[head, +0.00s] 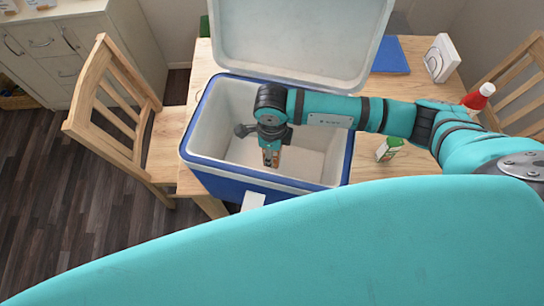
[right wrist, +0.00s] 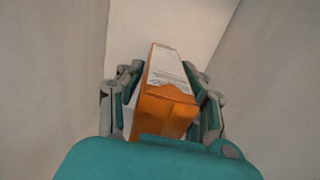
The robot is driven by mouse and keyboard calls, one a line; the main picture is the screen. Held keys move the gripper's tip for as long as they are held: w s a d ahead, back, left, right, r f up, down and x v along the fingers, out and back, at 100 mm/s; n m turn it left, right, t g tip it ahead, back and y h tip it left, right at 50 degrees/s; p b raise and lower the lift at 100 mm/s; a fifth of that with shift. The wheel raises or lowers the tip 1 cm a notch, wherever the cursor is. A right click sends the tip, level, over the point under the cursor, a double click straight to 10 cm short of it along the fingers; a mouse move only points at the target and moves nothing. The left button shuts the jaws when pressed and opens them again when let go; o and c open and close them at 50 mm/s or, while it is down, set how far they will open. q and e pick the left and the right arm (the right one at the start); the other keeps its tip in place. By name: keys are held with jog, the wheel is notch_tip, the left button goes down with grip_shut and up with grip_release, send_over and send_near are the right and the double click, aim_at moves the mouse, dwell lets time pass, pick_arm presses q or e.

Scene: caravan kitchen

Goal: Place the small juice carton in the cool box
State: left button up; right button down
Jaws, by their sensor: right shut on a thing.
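The cool box (head: 198,173) is blue with a white inside and stands open on the wooden table, its lid (head: 300,40) raised at the back. My right arm reaches over its right side, and my right gripper (head: 271,152) points down inside it. The gripper is shut on the small juice carton (head: 271,157), which is orange and white. In the right wrist view, the carton (right wrist: 165,98) sits between both fingers, with the pale walls and floor of the box around it. Whether the carton touches the floor I cannot tell. My left gripper is not in view.
A green and white carton (head: 389,149) stands on the table (head: 370,172) right of the box. Farther back are a red-capped bottle (head: 478,97), a white item (head: 441,58) and a blue item (head: 390,55). A wooden chair (head: 130,120) stands left. The rest of the box floor looks clear.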

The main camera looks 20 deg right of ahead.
notch_tip(320, 180, down, 4)
jog(key=shift+r+p, duration=0.1)
jog(key=shift+p, duration=0.4)
jog(key=shift+f, duration=0.45)
jog(key=shift+f, duration=0.2)
jog(key=c, duration=0.8)
grip_release()
jog(key=shift+c, duration=0.2)
jog(key=shift+r, duration=0.1)
jog(key=shift+r, duration=0.1)
